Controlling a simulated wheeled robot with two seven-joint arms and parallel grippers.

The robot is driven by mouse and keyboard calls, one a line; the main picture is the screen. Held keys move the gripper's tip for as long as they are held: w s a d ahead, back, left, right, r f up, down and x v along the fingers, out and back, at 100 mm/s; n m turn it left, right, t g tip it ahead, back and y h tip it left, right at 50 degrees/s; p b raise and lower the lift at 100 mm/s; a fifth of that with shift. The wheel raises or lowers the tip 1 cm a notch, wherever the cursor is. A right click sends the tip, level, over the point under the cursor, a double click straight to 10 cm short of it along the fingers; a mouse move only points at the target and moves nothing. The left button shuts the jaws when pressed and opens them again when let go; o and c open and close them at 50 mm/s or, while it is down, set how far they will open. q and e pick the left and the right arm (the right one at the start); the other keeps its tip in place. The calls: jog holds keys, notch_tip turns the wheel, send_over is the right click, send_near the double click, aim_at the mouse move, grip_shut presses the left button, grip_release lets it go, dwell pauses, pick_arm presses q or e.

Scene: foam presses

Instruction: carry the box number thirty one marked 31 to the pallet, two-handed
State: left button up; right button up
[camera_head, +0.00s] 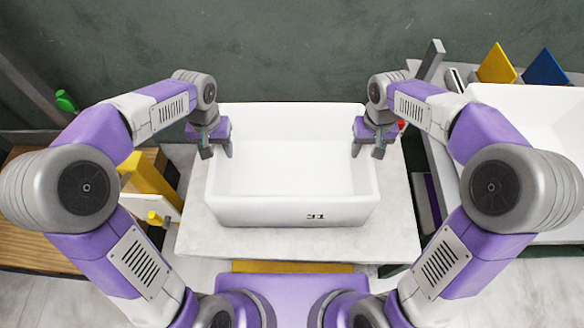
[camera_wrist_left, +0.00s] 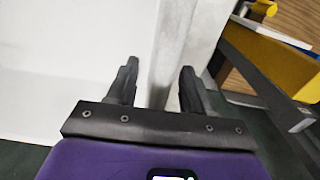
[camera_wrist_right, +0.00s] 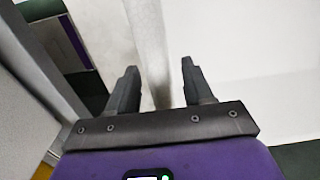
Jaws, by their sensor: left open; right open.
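The white open box marked 31 (camera_head: 290,212) stands upright on a pale table (camera_head: 300,243), its number on the near wall; it looks empty. My left gripper (camera_head: 216,150) is open at the box's left wall, one finger inside and one outside. In the left wrist view that wall (camera_wrist_left: 172,50) lies between the parted fingers. My right gripper (camera_head: 367,152) is open in the same way at the right wall, which also shows between the fingers in the right wrist view (camera_wrist_right: 152,40). I cannot make out a pallet for certain.
A wooden surface (camera_head: 35,235) with a yellow piece (camera_head: 150,182) lies at the left. Another white tub (camera_head: 535,110) stands at the right, near yellow (camera_head: 497,65) and blue (camera_head: 546,68) panels. A green bottle (camera_head: 66,101) is at the far left. A dark wall (camera_head: 290,50) is behind.

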pick_arm(q)
jog(key=shift+f, duration=1.45)
pick_arm(e)
jog(key=shift+f, duration=1.4)
pick_arm(q)
grip_shut()
pick_arm(e)
grip_shut()
